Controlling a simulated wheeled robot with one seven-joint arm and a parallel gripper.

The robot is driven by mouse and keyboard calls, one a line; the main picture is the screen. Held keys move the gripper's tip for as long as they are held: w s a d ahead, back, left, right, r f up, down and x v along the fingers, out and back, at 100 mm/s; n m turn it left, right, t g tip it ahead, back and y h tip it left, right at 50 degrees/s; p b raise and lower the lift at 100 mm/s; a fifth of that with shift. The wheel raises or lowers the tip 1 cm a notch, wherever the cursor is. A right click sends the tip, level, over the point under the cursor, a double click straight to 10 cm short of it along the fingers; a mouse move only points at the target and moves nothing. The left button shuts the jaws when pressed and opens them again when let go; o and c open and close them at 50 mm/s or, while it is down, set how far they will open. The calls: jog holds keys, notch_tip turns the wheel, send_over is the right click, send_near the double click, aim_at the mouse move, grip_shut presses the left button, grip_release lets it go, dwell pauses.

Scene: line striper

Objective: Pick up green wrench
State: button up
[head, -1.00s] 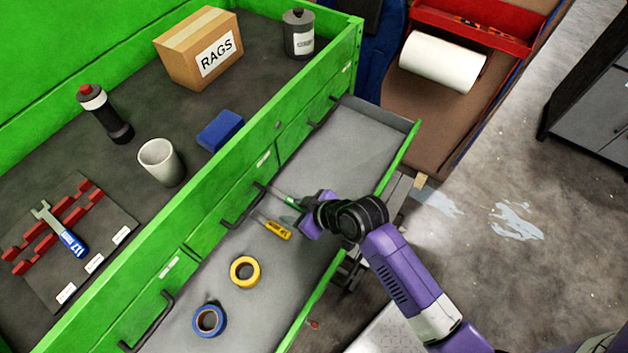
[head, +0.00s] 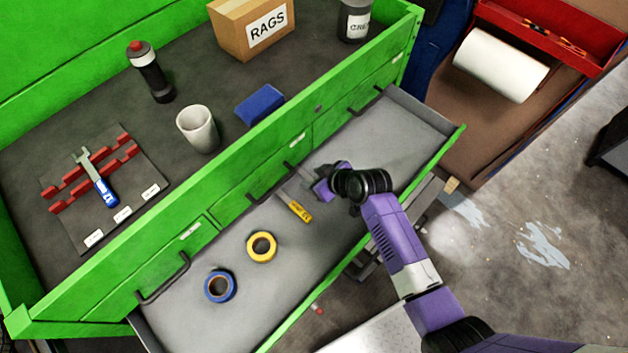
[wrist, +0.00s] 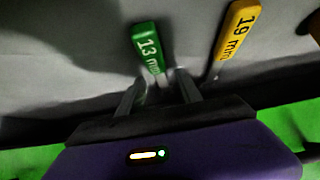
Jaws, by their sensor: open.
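The green wrench (wrist: 147,45), marked 13 mm, lies in the open drawer (head: 385,140). Its green handle shows in the wrist view beyond my fingertips, and its metal shaft runs back towards the gap between them. My gripper (wrist: 158,88) is open, with one finger on each side of the shaft line; I cannot tell whether either touches it. In the head view my gripper (head: 318,180) is low over the drawer and hides the green handle. A yellow wrench (head: 300,209), marked 19 mm, lies beside it and also shows in the wrist view (wrist: 238,32).
Yellow tape (head: 261,236) and blue tape (head: 220,275) lie nearer in the drawer. The green bench wall (head: 240,190) borders the drawer. On the bench, a blue wrench (head: 100,185) sits on a red rack. The drawer's far right is clear.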

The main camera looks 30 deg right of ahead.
jog(key=shift+w+a+f, duration=0.1)
jog(key=shift+w+f, duration=0.05)
jog(key=shift+f, duration=0.05)
jog(key=shift+c, duration=0.2)
grip_shut()
jog(key=shift+r, duration=0.15)
